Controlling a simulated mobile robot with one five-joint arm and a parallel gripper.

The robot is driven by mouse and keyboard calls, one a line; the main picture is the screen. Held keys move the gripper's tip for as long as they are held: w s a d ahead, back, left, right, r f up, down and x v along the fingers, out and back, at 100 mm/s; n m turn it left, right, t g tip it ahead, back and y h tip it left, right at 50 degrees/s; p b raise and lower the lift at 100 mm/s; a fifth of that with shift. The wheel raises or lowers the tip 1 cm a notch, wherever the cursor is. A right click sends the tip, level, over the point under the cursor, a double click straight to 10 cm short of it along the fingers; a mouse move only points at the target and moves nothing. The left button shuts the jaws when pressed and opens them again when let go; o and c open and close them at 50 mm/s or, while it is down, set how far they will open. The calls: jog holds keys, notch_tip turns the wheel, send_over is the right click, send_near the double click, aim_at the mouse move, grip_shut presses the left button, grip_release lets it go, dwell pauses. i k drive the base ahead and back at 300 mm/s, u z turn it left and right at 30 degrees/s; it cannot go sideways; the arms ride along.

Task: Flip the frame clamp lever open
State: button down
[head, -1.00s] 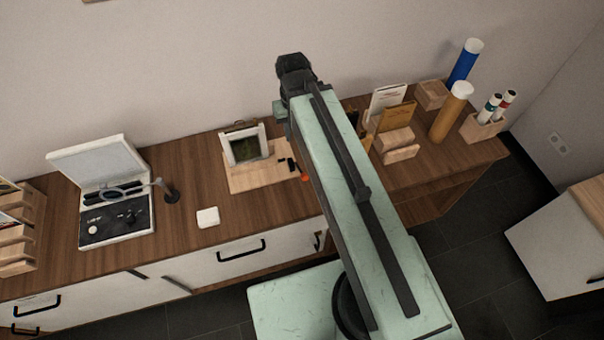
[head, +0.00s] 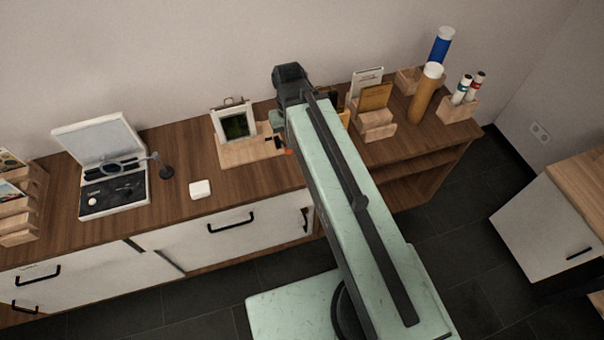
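A white picture frame (head: 234,123) with a dark green picture stands upright on a light wooden board (head: 240,155) on the brown sideboard. A small clip shows at the frame's top edge. Small black clamp parts (head: 272,142) and an orange tip (head: 288,151) lie at the board's right end, close beside my arm. They are partly covered by my arm, and I cannot tell the lever's exact position. My arm reaches from the lower right toward the wall, with its dark far joint right of the frame. My gripper is hidden behind the arm.
A record player (head: 116,192) with its lid up and a small white box (head: 201,189) are to the left. Right of my arm are card holders (head: 375,124), a brown tube (head: 426,95) and a blue tube (head: 440,48). The sideboard between box and board is clear.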

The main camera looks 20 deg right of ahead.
aim_at(285, 145)
jog(key=z, duration=1.85)
jog(key=k, duration=1.7)
jog(key=u, duration=2)
jog(key=i, duration=1)
